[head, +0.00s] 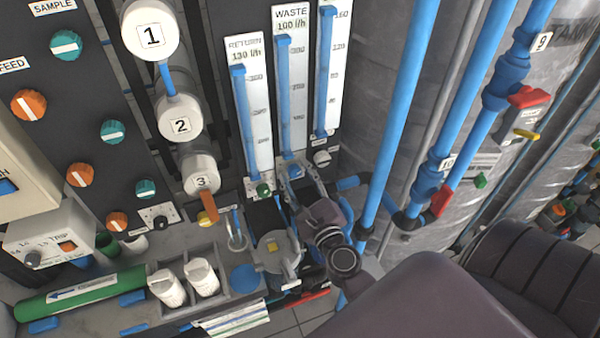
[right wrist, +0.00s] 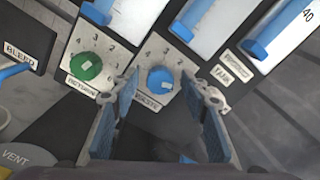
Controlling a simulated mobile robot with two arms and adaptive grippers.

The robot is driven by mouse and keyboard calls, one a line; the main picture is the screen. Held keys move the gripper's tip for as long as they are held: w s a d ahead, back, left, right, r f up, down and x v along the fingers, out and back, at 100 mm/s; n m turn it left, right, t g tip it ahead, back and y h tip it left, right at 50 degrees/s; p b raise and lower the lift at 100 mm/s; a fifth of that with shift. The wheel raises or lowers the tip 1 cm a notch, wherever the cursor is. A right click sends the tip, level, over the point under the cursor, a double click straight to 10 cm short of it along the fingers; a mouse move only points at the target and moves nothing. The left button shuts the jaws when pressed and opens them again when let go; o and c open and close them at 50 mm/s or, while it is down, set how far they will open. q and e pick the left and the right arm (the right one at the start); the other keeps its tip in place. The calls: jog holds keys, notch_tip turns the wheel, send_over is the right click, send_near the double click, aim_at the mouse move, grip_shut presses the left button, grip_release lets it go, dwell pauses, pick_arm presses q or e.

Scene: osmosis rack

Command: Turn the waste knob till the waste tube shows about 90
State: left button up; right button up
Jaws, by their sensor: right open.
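The waste knob (right wrist: 160,80) is blue with a pale mark and sits on a white numbered dial in the right wrist view. My right gripper (right wrist: 162,88) is open, with one finger on each side of the knob; contact is not visible. In the head view my right gripper (head: 289,178) is at the foot of the waste tube (head: 293,95) and hides the knob. The tube's blue column reaches near its top, and the label above seems to read 180 or 100 l/h. My left gripper is not in view.
The green return knob (right wrist: 86,66) is close left of the waste knob. The return tube (head: 248,110) and a third tube (head: 329,70) flank the waste tube. Blue pipes (head: 398,110) rise to the right. White bottles (head: 202,278) stand at lower left.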

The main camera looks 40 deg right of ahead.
jog(key=v, duration=1.2)
dwell(0.3)
